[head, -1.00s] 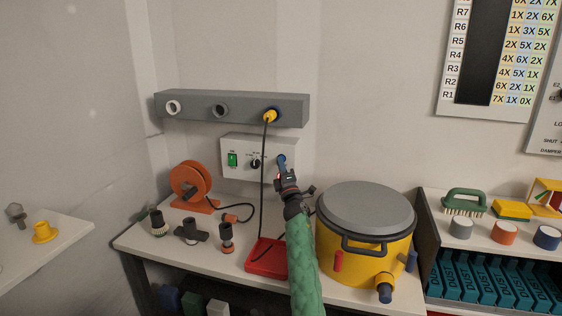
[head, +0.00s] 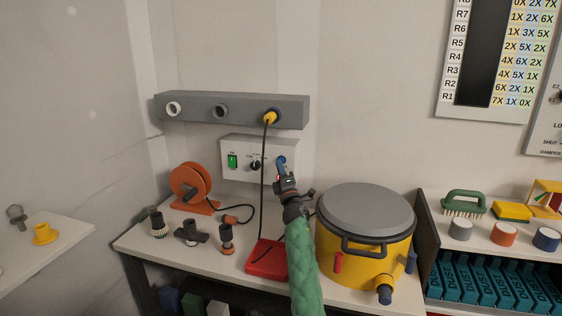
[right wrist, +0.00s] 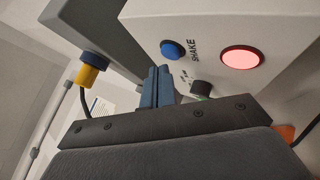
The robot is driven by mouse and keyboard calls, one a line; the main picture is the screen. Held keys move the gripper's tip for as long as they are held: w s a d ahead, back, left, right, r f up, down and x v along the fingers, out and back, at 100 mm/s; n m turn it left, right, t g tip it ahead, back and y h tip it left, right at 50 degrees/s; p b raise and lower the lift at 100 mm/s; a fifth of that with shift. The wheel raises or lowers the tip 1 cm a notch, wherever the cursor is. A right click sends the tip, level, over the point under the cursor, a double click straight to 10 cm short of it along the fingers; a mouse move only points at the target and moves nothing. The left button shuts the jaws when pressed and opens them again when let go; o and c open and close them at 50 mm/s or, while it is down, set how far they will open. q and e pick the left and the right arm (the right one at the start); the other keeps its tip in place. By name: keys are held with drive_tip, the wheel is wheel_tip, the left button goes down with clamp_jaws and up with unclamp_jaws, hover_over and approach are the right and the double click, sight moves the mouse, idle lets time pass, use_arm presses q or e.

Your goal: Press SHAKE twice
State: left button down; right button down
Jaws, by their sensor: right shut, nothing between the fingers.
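The grey-white control box (head: 230,172) stands against the wall at the back of the bench. It carries a blue round button (head: 281,159) at its right, a black knob (head: 255,165) in the middle and a green switch (head: 232,160) at left. In the right wrist view, the blue button (right wrist: 172,49) sits beside the word SHAKE, and a red round light (right wrist: 241,58) is lit. My right gripper (head: 282,171) is shut and empty, just below the blue button. Its fingertips (right wrist: 157,72) appear apart from the button. My left gripper is out of view.
A grey rail (head: 190,109) with a yellow plug (head: 270,117) and hanging black cable is above the box.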

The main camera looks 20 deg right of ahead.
drive_tip(key=shift+s+a, duration=0.15)
drive_tip(key=shift+s, duration=0.05)
drive_tip(key=s+a, duration=0.1)
drive_tip(key=s+p, duration=0.1)
drive_tip(key=s+a, duration=0.1)
drive_tip(key=s, duration=0.1)
drive_tip(key=shift+a+p, duration=0.3)
idle(0.4)
idle(0.5)
